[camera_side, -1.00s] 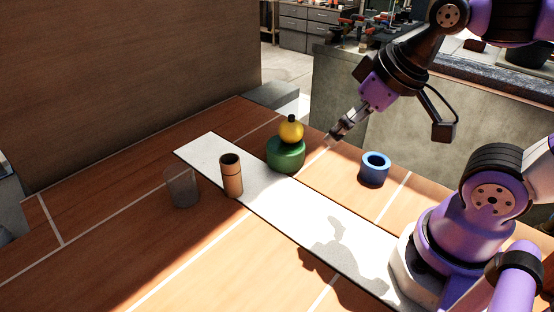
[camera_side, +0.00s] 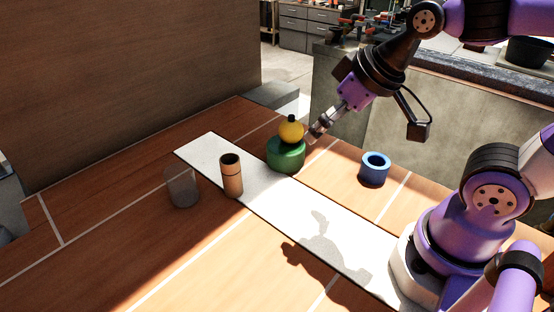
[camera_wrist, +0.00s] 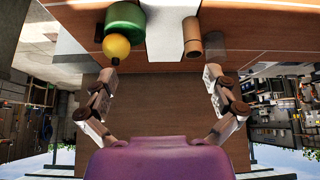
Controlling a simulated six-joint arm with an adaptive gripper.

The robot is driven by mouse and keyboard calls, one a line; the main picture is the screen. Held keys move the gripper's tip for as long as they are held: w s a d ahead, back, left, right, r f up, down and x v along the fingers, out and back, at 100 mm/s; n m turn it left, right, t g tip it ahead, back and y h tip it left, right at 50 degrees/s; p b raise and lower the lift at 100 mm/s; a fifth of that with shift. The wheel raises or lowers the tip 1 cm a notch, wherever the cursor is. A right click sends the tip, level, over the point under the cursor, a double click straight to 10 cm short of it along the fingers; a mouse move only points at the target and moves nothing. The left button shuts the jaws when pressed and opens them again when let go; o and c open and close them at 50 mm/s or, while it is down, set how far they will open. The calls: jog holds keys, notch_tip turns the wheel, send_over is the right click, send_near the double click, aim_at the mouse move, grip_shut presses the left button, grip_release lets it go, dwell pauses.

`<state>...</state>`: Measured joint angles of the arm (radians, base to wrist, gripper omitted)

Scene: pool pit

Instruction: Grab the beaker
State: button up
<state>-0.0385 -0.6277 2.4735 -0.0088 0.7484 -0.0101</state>
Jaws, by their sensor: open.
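The beaker (camera_side: 182,188) is a clear, greyish see-through cup standing upright on the wooden table, left of a brown cylinder in the side view. In the wrist view the beaker (camera_wrist: 215,42) shows faintly at the upper right, beside the brown cylinder. My gripper (camera_side: 314,134) is in the air in the side view, near the yellow ball and well to the right of the beaker. In the wrist view the two fingers of my gripper (camera_wrist: 162,68) are spread wide with nothing between them.
A brown cylinder (camera_side: 231,176) stands close to the beaker. A green cylinder (camera_side: 286,156) carries a yellow ball (camera_side: 291,132) with a black top. A blue ring-shaped cup (camera_side: 374,170) stands to the right. A pale strip (camera_side: 270,205) crosses the table (camera_side: 130,245). The front left is clear.

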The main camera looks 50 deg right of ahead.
jog(key=w+a+f+n+t+y, duration=0.2)
jog(key=w+a+f+n, duration=0.15)
jog(key=w+a, duration=0.5)
jog(key=t+y, duration=0.1)
jog(key=y, duration=0.1)
send_near(179, 176)
jog(key=shift+a+f+n+t, duration=0.15)
jog(key=shift+a+f, duration=0.1)
jog(key=shift+a, duration=0.3)
jog(key=shift+a+f+n+t, duration=0.15)
jog(key=shift+a+f, duration=0.1)
jog(key=shift+a, duration=0.35)
jog(key=x, duration=0.5)
jog(key=shift+w+a, duration=0.15)
jog(key=shift+w, duration=0.3)
jog(key=c, duration=1.2)
